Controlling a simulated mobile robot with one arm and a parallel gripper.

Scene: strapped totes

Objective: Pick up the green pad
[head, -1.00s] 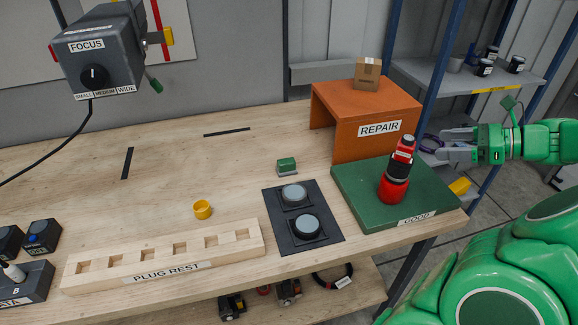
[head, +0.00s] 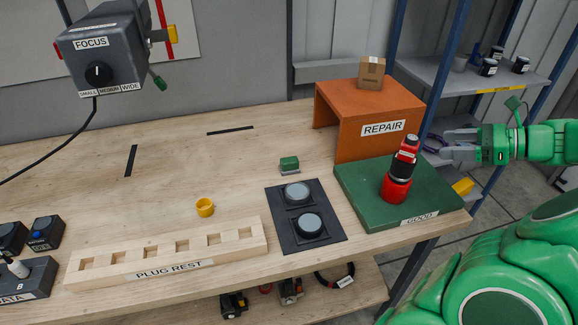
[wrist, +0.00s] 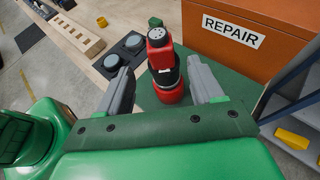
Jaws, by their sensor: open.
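A small green pad (head: 289,161) with a grey lower part lies on the wooden bench, behind two round grey buttons. In the wrist view a small green block (wrist: 155,22), which looks like the same pad, shows just beyond the red and black tool. My gripper (head: 449,143) is open and empty. In the head view it is at the right, beside the orange stand and well to the right of the pad. In the wrist view its two fingers frame the red and black tool (wrist: 163,65) without visibly holding it.
The red and black tool stands upright on a green board (head: 358,204) labelled GOOD. The orange REPAIR stand (head: 343,110) carries a small cardboard box (head: 371,73). A yellow ring (head: 205,207) and the PLUG REST block (head: 165,253) are left of the buttons (head: 297,192). Bench left of the pad is clear.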

